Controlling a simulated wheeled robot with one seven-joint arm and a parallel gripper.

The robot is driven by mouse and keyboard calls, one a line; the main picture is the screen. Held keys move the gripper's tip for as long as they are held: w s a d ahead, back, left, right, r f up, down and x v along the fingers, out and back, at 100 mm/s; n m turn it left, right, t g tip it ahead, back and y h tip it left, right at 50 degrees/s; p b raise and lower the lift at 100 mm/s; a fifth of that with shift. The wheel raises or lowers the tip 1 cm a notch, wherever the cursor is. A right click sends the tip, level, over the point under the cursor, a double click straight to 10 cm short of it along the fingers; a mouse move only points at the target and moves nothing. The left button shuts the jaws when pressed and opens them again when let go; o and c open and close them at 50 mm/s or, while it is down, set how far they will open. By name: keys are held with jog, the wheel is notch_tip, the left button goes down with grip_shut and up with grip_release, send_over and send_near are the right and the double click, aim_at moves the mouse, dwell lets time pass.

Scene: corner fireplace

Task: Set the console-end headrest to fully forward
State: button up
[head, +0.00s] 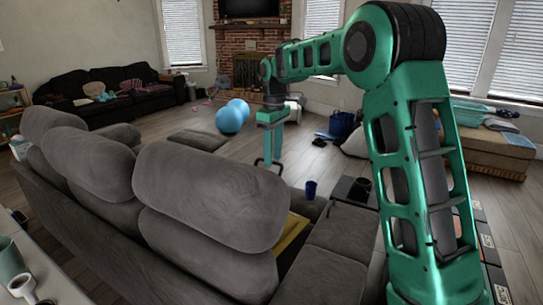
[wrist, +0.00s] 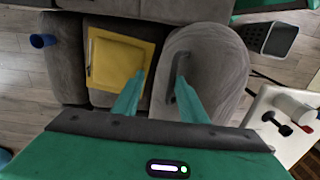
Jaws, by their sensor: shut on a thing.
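The console-end headrest (head: 215,195) is the big grey cushion at the near right end of the sofa back. In the wrist view the rounded grey headrest (wrist: 217,65) fills the middle right. My gripper (head: 269,163) points down and shows past the headrest's upper right edge. In the wrist view my gripper (wrist: 160,80) has its fingers apart, one by the headrest's front edge and one over its grey top, with the headrest's edge between them. A dark bar shows by the right fingertip. The exact contact and the headrest's tilt are hard to read.
A yellow tray (wrist: 120,62) lies on the seat in front of the headrest. A white table (wrist: 262,103) with small items is behind the sofa, near a grey basket (wrist: 268,38). Open floor lies beyond the sofa.

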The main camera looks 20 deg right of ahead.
jog(key=shift+w+d+r, duration=0.1)
jog(key=shift+d+r, duration=0.15)
jog(key=shift+r, duration=0.05)
notch_tip(320, 180, up, 10)
jog(key=shift+w, duration=0.15)
jog(key=shift+a, duration=0.1)
dwell(0.5)
